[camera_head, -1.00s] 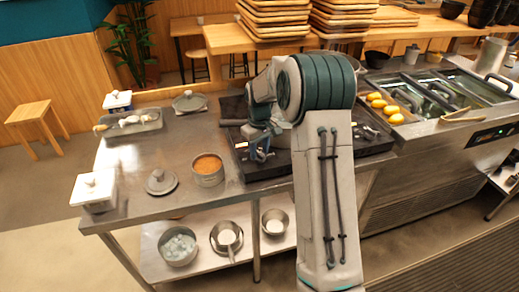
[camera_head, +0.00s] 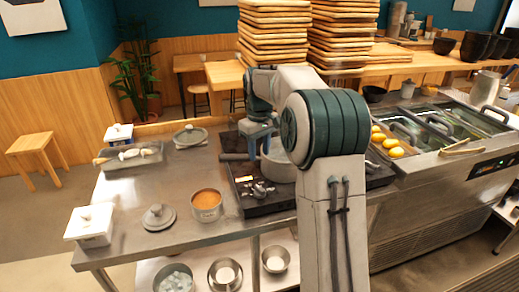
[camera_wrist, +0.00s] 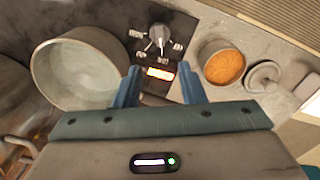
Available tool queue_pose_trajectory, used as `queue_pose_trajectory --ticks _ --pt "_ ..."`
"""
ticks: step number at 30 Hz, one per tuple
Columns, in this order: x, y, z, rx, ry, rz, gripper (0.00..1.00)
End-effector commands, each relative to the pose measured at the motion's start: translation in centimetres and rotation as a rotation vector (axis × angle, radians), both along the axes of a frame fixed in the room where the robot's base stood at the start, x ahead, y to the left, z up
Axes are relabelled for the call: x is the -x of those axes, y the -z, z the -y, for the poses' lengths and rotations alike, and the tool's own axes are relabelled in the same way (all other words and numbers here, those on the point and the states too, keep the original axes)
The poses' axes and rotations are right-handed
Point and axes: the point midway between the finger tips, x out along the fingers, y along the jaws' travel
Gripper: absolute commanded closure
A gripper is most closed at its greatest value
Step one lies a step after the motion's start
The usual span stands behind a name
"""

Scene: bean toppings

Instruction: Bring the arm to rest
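My gripper (camera_wrist: 160,88) shows in the wrist view with its two blue fingers apart and nothing between them. It hangs above the front of the dark stove, near a control knob (camera_wrist: 157,38) and a small lit display (camera_wrist: 160,73). In the head view my arm reaches over the stove (camera_head: 240,178), and my own forearm hides part of it. A metal pot (camera_head: 278,166) stands on the stove beside my gripper; it also shows in the wrist view (camera_wrist: 78,72).
A tray (camera_head: 130,157) and another lid (camera_head: 189,137) lie farther back. Yellow items (camera_head: 388,141) lie right of the stove.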

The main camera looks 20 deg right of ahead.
Motion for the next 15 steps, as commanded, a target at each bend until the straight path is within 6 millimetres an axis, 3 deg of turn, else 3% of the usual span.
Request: queue_pose_trajectory --ticks 11,15 --pt "0.1 -0.3 0.0 0.001 0.0 0.001 0.64" --pt "1.4 -1.1 -0.5 0.007 0.012 0.013 0.64"
